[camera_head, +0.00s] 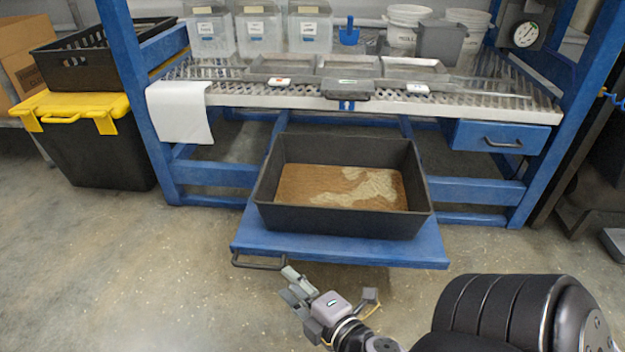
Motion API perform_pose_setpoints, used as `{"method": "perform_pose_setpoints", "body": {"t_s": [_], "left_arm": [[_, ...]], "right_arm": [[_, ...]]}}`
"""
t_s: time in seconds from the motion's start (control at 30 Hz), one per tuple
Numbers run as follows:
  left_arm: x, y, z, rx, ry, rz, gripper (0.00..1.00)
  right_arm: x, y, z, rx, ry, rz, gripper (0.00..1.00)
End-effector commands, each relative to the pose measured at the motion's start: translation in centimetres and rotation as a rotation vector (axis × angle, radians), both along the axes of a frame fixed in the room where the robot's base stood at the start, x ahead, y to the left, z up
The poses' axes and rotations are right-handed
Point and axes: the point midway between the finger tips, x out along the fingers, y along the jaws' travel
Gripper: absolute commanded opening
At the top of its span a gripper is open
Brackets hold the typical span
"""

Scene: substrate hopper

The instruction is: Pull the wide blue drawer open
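The wide blue drawer (340,252) is a flat blue slide-out under the bench. It stands pulled well out towards me, with a dark bar handle (260,264) at the left of its front edge. A black tray (342,218) holding brown and pale substrate sits on it. My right gripper (288,284) is just below and right of the handle, its fingertips close to the handle's right end. I cannot tell whether they touch it or how far they are apart. My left gripper is out of view.
A smaller blue drawer (499,138) is shut at the bench's right. A black bin with a yellow lid (80,106) stands at the left. Clear bins, tubs and trays stand on the perforated bench top (240,97). The floor (130,270) at front left is free.

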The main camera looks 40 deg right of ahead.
Motion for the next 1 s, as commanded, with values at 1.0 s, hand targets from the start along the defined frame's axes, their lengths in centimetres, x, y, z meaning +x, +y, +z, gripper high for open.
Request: {"method": "perform_pose_setpoints", "body": {"t_s": [1.0], "left_arm": [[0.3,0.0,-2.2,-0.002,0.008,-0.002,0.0]], "right_arm": [[-5.6,0.4,0.9,0.0,-0.001,0.0,0.31]]}}
